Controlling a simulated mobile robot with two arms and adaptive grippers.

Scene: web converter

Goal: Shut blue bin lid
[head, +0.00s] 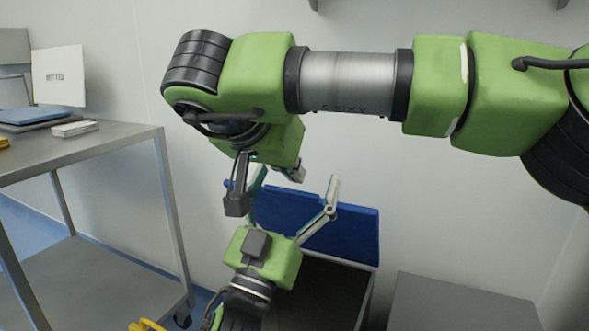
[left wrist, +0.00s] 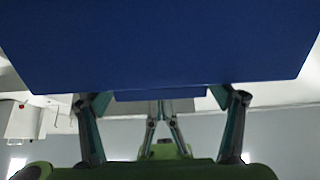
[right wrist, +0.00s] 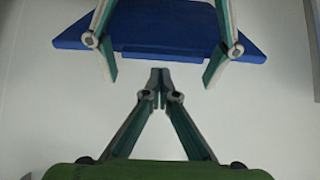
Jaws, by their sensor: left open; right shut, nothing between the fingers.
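The blue lid (head: 345,232) stands raised at the back of the bin (head: 322,292), whose dark opening shows below it. My left gripper (head: 292,193) is open in front of the lid, its fingers spread. In the left wrist view the lid (left wrist: 160,45) fills the top and hides the fingertips; I cannot tell if they touch it. My right gripper (right wrist: 160,73) is shut and empty. In the right wrist view it is apart from the lid (right wrist: 160,32), with the left fingers beyond it. In the head view its fingertips are mostly hidden.
A grey metal table (head: 95,143) with a blue item, white stack and sign (head: 58,76) stands at the left. A grey box-like surface (head: 455,303) stands right of the bin. The white wall is close behind. Something yellow (head: 146,325) shows at the bottom edge.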

